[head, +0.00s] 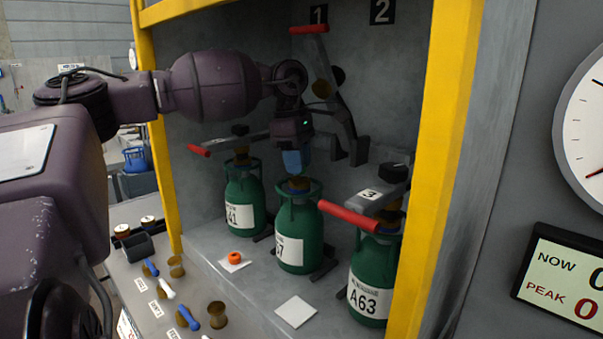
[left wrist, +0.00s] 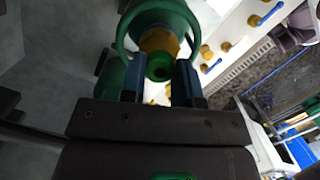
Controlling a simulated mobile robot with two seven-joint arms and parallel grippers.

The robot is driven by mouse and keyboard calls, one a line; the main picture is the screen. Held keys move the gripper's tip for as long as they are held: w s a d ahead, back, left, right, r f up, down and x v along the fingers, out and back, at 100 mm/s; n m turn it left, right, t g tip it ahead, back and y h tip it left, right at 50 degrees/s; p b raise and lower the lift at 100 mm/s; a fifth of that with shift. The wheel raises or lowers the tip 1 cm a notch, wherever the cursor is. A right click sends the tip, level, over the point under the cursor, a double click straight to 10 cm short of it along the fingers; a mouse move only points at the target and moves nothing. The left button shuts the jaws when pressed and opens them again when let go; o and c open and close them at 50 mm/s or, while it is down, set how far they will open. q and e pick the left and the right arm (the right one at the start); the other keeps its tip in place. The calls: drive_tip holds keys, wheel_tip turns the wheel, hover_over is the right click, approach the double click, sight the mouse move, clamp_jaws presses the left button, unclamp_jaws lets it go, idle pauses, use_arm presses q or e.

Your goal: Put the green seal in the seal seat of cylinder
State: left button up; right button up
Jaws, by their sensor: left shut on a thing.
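My left gripper (head: 294,165) is over the middle green cylinder (head: 290,215), its blue fingertips pointing down just above the brass valve top (head: 298,183). In the left wrist view, the fingers (left wrist: 159,80) are shut on a small green ring, the green seal (left wrist: 158,69). The seal appears in line with the brass valve of the cylinder (left wrist: 160,20). I cannot tell whether it touches the seat. In the head view the seal is hidden by the fingers. My right gripper is not in view.
Green cylinders stand left (head: 243,192) and right (head: 370,285) under clamps with red handles (head: 348,217). An orange seal (head: 234,257) lies on a white pad. Another white pad (head: 296,312) is empty. Brass fittings (head: 217,316) and blue-handled tools stand front left. A yellow post (head: 440,150) bounds the bay right.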

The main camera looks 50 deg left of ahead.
sight(298, 182)
use_arm(q)
wheel_tip(298, 182, down, 2)
drive_tip(key=shift+w+f, duration=0.1)
drive_tip(key=shift+d+r, duration=0.1)
drive_tip(key=shift+r, duration=0.1)
drive_tip(key=shift+f, duration=0.25)
drive_tip(key=shift+s+f, duration=0.25)
drive_tip(key=shift+f, duration=0.4)
drive_tip(key=o, duration=0.9)
drive_tip(key=shift+d+f+b, duration=0.1)
drive_tip(key=shift+f+b, duration=0.15)
drive_tip(key=shift+b, duration=0.1)
drive_tip(key=shift+r, duration=0.1)
drive_tip(key=r, duration=0.3)
drive_tip(key=a+r, duration=0.1)
drive_tip(key=r, duration=0.5)
drive_tip(key=shift+s+a+r, duration=0.1)
drive_tip(key=shift+a+r, duration=0.05)
drive_tip(key=shift+r, duration=0.1)
